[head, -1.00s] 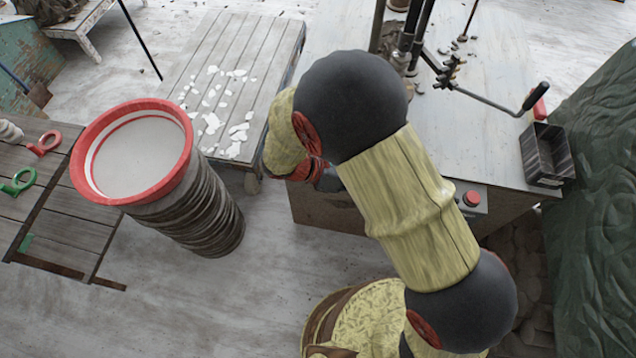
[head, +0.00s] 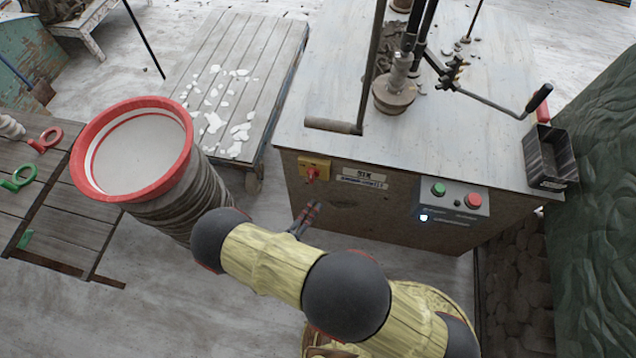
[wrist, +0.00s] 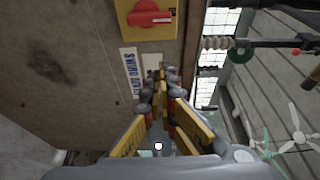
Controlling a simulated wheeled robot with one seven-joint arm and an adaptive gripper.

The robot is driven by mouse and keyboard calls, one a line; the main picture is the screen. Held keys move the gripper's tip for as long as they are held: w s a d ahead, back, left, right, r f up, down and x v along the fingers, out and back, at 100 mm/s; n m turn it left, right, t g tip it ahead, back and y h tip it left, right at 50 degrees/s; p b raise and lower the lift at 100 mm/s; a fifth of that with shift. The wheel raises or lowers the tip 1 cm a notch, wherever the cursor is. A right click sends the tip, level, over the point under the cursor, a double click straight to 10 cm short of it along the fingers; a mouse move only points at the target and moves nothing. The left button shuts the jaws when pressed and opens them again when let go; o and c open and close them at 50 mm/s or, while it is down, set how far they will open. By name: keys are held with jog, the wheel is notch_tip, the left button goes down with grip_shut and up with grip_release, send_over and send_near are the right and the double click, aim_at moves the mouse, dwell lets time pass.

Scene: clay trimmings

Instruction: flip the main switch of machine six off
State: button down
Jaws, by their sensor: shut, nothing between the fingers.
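The machine marked SIX (head: 365,174) has a main switch, a red knob (head: 313,174) on a yellow plate (head: 304,162), at the left of its front face. In the wrist view the red handle (wrist: 148,14) lies across the picture on its yellow plate (wrist: 135,32) at the top. The handle's on or off marking cannot be read. My gripper (head: 314,206) is shut and empty, just below the switch and apart from it. In the wrist view its closed fingertips (wrist: 161,72) lie below the plate, beside a label (wrist: 131,73).
A control box with a green button (head: 438,190), a red button (head: 473,201) and a lit lamp (head: 424,217) is at the front right. A red-rimmed bucket (head: 180,170) stands left, near my arm. A slatted cart (head: 262,70) with white scraps is behind. A black bin (head: 550,160) hangs right.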

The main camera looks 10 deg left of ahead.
aim_at(312, 175)
jog(key=shift+w, duration=0.1)
dwell(0.3)
jog(key=b+x, duration=0.2)
jog(key=x, duration=0.8)
jog(key=a+b, duration=0.1)
jog(key=a, duration=0.3)
